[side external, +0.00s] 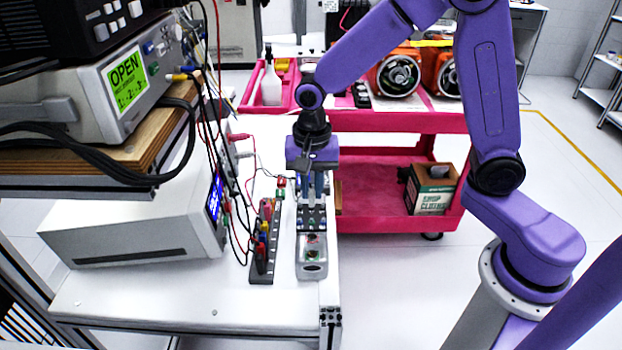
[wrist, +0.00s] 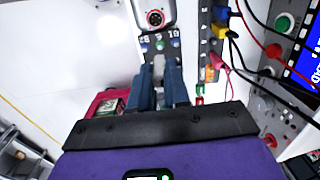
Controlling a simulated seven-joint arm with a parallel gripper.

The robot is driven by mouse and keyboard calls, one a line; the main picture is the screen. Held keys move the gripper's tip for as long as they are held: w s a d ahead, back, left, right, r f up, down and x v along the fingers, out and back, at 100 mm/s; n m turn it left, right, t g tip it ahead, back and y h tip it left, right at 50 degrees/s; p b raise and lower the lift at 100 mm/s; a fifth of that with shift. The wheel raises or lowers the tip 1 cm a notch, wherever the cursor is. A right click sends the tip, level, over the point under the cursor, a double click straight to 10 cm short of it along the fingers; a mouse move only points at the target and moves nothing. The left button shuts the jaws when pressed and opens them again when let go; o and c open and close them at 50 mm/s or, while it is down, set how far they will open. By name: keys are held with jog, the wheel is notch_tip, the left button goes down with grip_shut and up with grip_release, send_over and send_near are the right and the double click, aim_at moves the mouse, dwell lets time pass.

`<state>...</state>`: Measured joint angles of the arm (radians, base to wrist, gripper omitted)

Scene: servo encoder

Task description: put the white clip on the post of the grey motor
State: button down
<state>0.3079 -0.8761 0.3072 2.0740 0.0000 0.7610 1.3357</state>
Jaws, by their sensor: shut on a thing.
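My gripper (side external: 313,198) points down over the work table, and its blue fingers (wrist: 160,90) are shut on a small pale piece, taken to be the white clip (wrist: 159,66). Only part of the clip shows between the fingers; in the side view I cannot make it out. The grey motor (side external: 313,270) is a metal housing near the table's right edge, in front of my gripper. It shows at the top of the wrist view (wrist: 140,15), cut off by the frame, with a round dark and red feature on its face. The clip is apart from this feature.
A dark numbered strip (wrist: 147,48) lies between my gripper and the motor. A terminal strip (side external: 262,268) with coloured plugs stands just left, with loose cables and white instruments (side external: 135,225) beyond. The table ends close on the right; a pink cart (side external: 385,200) stands behind.

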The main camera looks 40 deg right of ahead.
aim_at(312, 201)
jog(key=shift+f, duration=2.35)
jog(key=shift+f, duration=0.2)
dwell(0.6)
jog(key=c, duration=1)
grip_release()
jog(key=shift+r, duration=0.1)
jog(key=shift+r, duration=3.4)
